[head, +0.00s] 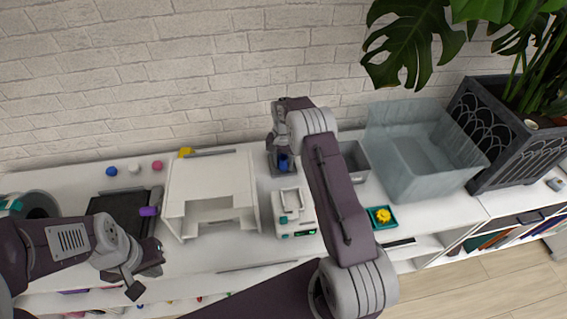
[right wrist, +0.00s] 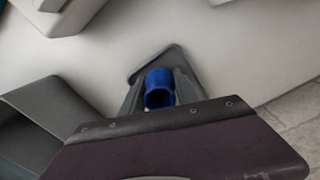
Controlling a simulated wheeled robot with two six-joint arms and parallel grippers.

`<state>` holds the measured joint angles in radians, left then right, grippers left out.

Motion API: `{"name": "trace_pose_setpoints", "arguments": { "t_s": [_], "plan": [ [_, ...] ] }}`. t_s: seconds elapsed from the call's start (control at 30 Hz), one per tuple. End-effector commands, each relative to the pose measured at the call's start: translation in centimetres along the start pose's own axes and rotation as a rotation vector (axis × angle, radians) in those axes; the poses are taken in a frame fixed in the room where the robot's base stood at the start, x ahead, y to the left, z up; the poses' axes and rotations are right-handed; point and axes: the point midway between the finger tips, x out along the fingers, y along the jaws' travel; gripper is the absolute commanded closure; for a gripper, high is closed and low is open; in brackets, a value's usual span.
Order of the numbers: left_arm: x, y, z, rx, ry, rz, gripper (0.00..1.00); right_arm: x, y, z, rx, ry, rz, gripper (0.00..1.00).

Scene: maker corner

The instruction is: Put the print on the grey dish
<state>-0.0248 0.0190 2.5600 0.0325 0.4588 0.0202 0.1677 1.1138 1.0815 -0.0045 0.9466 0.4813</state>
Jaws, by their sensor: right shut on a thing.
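The print, a small blue hollow piece (right wrist: 159,88), is between the fingers of my right gripper (right wrist: 161,94), which is shut on it. It also shows in the head view (head: 284,162), near the wall behind the white device. A grey dish (right wrist: 173,57) shows just beyond the print in the right wrist view, partly hidden by the fingers. I cannot tell whether the print touches it. My left gripper (head: 145,273) is open and empty at the front left, away from the dish.
A grey bin (head: 354,158) and a large translucent tub (head: 425,180) stand right of the dish. A white device (head: 292,208), a teal tray with a yellow piece (head: 383,215) and a white printer-like frame (head: 240,185) are close by. A plant box (head: 510,145) fills the right end.

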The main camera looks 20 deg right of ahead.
Motion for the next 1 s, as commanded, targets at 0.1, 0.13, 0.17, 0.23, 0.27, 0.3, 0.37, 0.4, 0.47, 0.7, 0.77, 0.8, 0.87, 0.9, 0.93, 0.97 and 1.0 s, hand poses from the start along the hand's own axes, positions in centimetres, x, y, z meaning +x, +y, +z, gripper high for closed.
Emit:
{"name": "trace_pose_setpoints", "arguments": {
  "t_s": [0.1,0.13,0.17,0.23,0.27,0.3,0.37,0.4,0.47,0.7,0.77,0.8,0.87,0.9,0.93,0.97,1.0],
  "plan": [
    [0.1,0.0,0.0,0.000,0.000,0.000,1.00,0.1,0.0,0.0,0.000,-0.001,0.000,1.00],
    [0.2,0.0,0.0,0.000,0.000,0.000,1.00,0.2,0.0,0.0,0.000,-0.001,0.000,1.00],
    [0.2,0.0,0.0,0.000,0.000,0.000,1.00,0.4,0.0,0.0,0.000,-0.001,0.000,1.00],
    [0.2,0.0,0.0,0.000,0.000,0.000,1.00,0.4,0.0,0.0,0.000,0.000,0.000,0.55],
    [0.2,0.0,0.0,0.000,0.000,0.000,1.00,0.3,0.0,0.0,0.000,0.000,0.000,0.47],
    [0.2,0.0,0.0,0.000,0.000,0.000,1.00,0.3,0.0,0.0,0.000,0.000,0.000,0.42],
    [0.2,0.0,0.0,0.000,0.000,0.000,1.00,0.3,0.0,0.0,0.000,-0.001,0.000,0.42],
    [0.2,0.0,0.0,0.000,0.000,0.000,1.00,0.3,0.0,0.0,0.000,-0.001,0.001,0.42],
    [0.2,0.0,0.0,0.000,0.000,0.000,1.00,0.3,0.0,0.0,0.000,-0.001,0.001,0.42],
    [0.0,0.0,0.0,0.000,0.000,0.000,1.00,-0.5,0.0,0.0,0.000,0.000,0.000,0.42],
    [0.2,0.0,0.0,0.000,0.000,0.000,1.00,-1.6,0.0,-0.1,0.000,0.002,-0.001,0.42],
    [0.2,0.0,0.0,0.000,0.000,0.000,1.00,-2.6,0.0,-0.1,0.000,0.002,-0.001,0.42],
    [0.3,0.0,0.0,0.000,0.000,0.000,1.00,-4.2,0.0,-0.1,0.000,0.004,-0.002,0.42],
    [0.4,0.0,0.0,0.000,0.000,0.000,1.00,-5.4,0.0,-0.1,0.000,0.004,-0.002,0.42],
    [0.3,0.0,0.0,0.000,0.000,0.000,1.00,-6.2,-0.1,-0.1,0.000,0.005,-0.002,0.42],
    [0.3,0.0,0.0,0.000,0.000,0.000,1.00,-7.0,-0.1,-0.1,0.000,0.004,-0.002,0.42],
    [0.3,0.0,0.0,0.000,0.000,0.000,1.00,-7.9,0.0,-0.1,0.000,0.003,-0.002,0.42]
  ]
}}
